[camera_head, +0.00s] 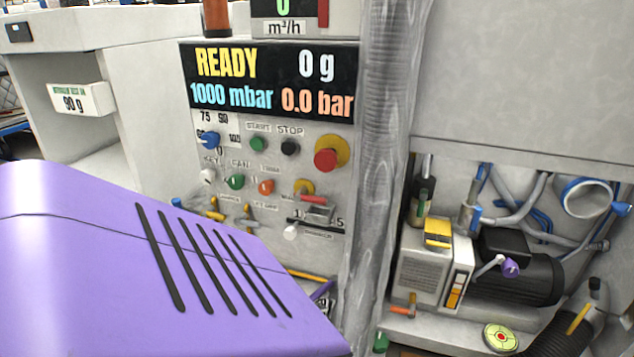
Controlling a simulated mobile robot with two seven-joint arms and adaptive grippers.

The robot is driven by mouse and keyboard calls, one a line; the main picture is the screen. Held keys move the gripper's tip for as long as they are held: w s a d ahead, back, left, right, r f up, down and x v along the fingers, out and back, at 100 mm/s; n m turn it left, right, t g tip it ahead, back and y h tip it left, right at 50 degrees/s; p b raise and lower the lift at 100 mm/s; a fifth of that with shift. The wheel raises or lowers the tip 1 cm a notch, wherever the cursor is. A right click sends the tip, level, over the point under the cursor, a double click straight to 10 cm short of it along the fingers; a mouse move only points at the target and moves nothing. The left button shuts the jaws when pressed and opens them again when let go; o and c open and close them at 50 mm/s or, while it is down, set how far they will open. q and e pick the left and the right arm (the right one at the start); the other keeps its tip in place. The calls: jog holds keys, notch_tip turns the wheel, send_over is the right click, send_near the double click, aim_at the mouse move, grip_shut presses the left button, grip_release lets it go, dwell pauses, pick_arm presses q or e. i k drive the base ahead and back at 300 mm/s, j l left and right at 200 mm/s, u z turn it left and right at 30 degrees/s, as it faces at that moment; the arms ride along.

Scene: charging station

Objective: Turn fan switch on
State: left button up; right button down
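The fan switch's exact turn position is too small to tell. Neither of my grippers is in view.
A large purple slotted surface fills the lower left, close to the camera; I cannot tell what it belongs to. A red stop button (326,160) is on the panel's right. A wrapped grey column (385,140) stands beside it. A pump (510,265) is further right.

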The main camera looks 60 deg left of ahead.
aim_at(236, 181)
jog(key=u, duration=2.25)
